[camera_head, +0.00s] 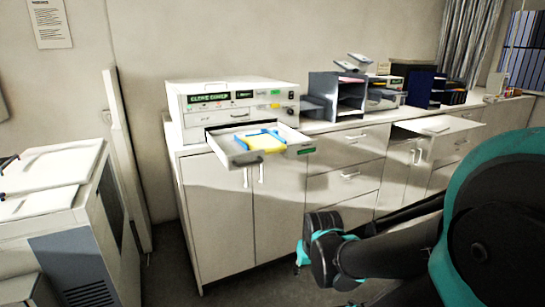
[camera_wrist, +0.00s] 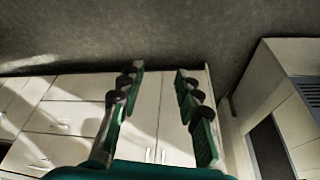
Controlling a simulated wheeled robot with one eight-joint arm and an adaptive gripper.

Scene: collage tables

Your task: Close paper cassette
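The paper cassette (camera_head: 258,146) is a pale tray pulled out from the front of a white printer (camera_head: 234,106) on the counter. It holds yellow paper (camera_head: 262,144) with blue guides. My gripper (camera_wrist: 158,72) is open and empty, its two green-and-black fingers apart. In the head view my arm's end is low in front of the cabinets, below and right of the cassette and well apart from it. The fingers are hard to make out there. The cassette does not show in the wrist view.
The counter cabinets (camera_head: 222,220) have white handles. A second pale panel (camera_head: 438,126) juts out farther right. Desk organizers (camera_head: 336,96) stand right of the printer. A large floor machine (camera_head: 70,225) stands at left. Bare floor lies in front of the cabinets.

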